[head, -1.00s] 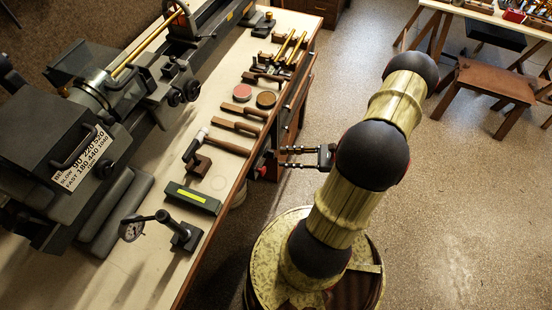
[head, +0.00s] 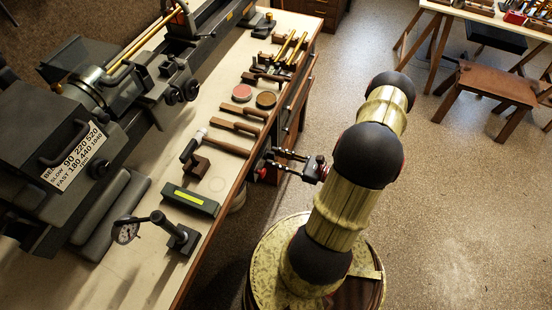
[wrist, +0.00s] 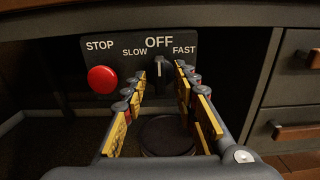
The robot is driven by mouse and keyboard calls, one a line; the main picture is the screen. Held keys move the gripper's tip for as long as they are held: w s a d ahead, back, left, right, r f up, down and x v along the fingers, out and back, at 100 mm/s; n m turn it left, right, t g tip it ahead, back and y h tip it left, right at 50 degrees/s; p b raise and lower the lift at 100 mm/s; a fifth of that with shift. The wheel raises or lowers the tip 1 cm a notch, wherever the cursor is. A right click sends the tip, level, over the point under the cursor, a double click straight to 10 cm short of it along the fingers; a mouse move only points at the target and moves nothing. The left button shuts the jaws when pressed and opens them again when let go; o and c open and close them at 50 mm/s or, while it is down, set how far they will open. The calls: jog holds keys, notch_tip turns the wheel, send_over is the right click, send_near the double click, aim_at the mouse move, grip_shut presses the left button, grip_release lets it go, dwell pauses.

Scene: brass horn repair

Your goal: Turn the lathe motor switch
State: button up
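The motor switch (wrist: 160,66) is a small upright lever on a dark panel (wrist: 205,52) in the wrist view, between the marks SLOW and FAST and pointing at OFF. My gripper (wrist: 160,79) is open, with one finger to each side of the switch in this view; I cannot tell whether they touch it. In the head view my gripper (head: 274,162) is at the bench's front edge, and the switch cannot be made out there. The lathe (head: 105,85) stands on the bench.
A red STOP button (wrist: 102,79) is left of the switch, close to my left finger. A dark round object (wrist: 166,136) lies below, between the fingers. Drawers (wrist: 296,95) are at the right. Tools and a dial gauge (head: 126,231) lie on the bench (head: 225,105).

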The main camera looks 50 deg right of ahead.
jog(key=shift+w, duration=0.2)
jog(key=shift+c, duration=0.6)
grip_shut()
